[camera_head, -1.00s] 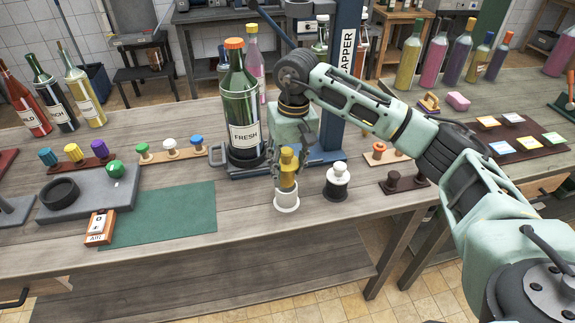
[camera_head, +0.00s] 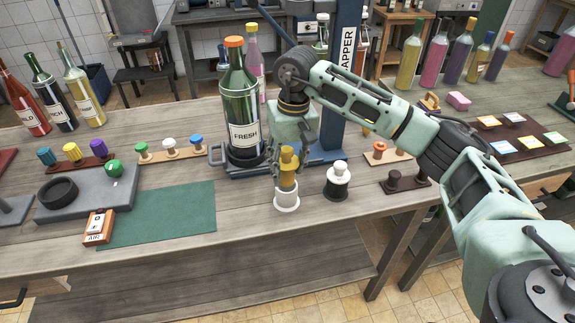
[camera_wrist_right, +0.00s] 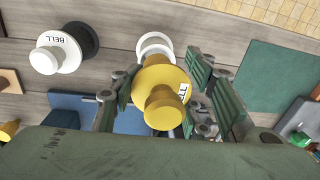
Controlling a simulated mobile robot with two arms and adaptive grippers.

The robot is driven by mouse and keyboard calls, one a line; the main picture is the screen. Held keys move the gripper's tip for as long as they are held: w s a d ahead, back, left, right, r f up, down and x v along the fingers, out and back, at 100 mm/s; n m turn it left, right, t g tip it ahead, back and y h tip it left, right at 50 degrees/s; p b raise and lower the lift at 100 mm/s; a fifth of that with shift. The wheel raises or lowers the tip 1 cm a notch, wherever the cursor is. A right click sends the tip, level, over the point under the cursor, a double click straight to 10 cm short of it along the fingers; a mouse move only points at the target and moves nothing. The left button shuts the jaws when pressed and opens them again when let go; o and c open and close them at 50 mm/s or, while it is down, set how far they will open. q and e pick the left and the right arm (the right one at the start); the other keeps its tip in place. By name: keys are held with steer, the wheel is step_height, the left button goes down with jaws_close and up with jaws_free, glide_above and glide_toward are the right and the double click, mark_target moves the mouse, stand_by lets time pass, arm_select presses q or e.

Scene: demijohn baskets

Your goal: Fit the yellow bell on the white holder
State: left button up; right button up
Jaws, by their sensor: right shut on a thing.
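The yellow bell (camera_head: 288,162) is in my right gripper (camera_head: 287,167), directly over the white holder (camera_head: 286,200) on the table's front part. In the right wrist view my right gripper (camera_wrist_right: 165,92) has its green fingers on both sides of the yellow bell (camera_wrist_right: 166,82). The white rim of the holder (camera_wrist_right: 154,43) shows just past the bell. The bell looks upright and roughly lined up with the holder. The fingers hide part of it, and I cannot tell whether it touches the holder. My left gripper is not in view.
A white bell (camera_head: 338,168) sits on a black holder (camera_head: 336,190) close to the right.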

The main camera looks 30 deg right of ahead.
mark_target(291, 150)
stand_by(0.8)
steer(key=shift+f+b, duration=2.2)
steer(key=shift+f, duration=0.15)
steer(key=o, duration=1.4)
steer(key=r, duration=0.8)
steer(key=d+r, duration=0.1)
steer(key=r, duration=0.3)
steer(key=shift+s+f, duration=0.1)
